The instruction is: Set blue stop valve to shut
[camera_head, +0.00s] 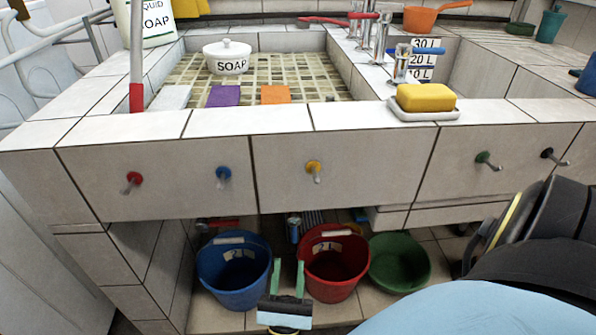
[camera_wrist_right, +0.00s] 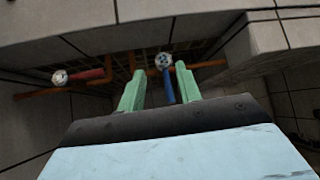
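The blue stop valve shows in the right wrist view, with a blue lever (camera_wrist_right: 169,92) and a pale round hub (camera_wrist_right: 163,61) on copper-coloured pipework. Its lever points toward me, across the sideways pipe beside it. In the head view the blue lever (camera_head: 293,229) shows small and dark under the sink. My right gripper (camera_head: 288,268) is open below the sink front. In the right wrist view its green fingers (camera_wrist_right: 159,88) stand on either side of the blue lever in the picture; I cannot tell whether they touch it. My left gripper is not in view.
A red-levered valve (camera_wrist_right: 88,75) is left of the blue one. A blue bucket (camera_head: 215,275), red bucket (camera_head: 330,283) and green basin (camera_head: 400,268) stand under the sink. Red (camera_head: 132,178), blue (camera_head: 223,174) and yellow (camera_head: 313,167) knobs stick out of the tiled front.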

